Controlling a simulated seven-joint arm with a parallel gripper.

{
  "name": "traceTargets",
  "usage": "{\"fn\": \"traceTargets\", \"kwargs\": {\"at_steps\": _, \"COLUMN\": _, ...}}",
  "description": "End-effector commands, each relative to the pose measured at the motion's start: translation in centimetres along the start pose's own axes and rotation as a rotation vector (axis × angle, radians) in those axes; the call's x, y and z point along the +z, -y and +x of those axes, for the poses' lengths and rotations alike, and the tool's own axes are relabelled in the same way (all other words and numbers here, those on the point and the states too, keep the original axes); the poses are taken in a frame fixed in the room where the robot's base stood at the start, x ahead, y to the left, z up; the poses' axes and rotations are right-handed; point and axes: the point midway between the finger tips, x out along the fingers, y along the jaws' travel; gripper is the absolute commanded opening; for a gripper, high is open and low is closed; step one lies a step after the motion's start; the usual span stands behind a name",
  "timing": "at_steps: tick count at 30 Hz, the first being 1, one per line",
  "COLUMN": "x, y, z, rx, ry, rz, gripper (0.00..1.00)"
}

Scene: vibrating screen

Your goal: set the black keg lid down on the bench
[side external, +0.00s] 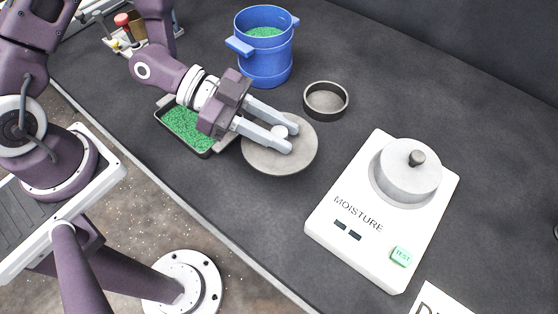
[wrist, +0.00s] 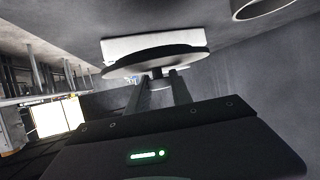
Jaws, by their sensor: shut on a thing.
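The keg lid (side external: 262,161) is a flat round disc, grey in the side external view, with a pale knob (side external: 280,131) at its middle. My gripper (side external: 286,139) is shut on this knob, its fingers lying nearly level over the disc. In the wrist view the lid (wrist: 150,63) looks dark and is seen edge-on beyond my gripper (wrist: 160,86). I cannot tell whether its underside touches the dark bench (side external: 225,225) or hangs just above it. The blue keg (side external: 266,62) stands open behind, with green granules inside.
A dark tray of green granules (side external: 184,130) is close left of the lid. A shallow round dish (side external: 326,101) is close behind right. Bare bench lies in front of the lid.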

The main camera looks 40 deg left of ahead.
Motion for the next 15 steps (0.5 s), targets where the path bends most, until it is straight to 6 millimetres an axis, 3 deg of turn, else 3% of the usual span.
{"fn": "traceTargets", "kwargs": {"at_steps": 9, "x": 6.0, "y": -0.1, "z": 2.5, "rx": 0.002, "ry": 0.001, "rz": -0.003, "gripper": 0.0}}
{"fn": "traceTargets", "kwargs": {"at_steps": 15, "x": 7.3, "y": 0.0, "z": 3.0, "rx": 0.0, "ry": -0.001, "rz": 0.002, "gripper": 0.0}}
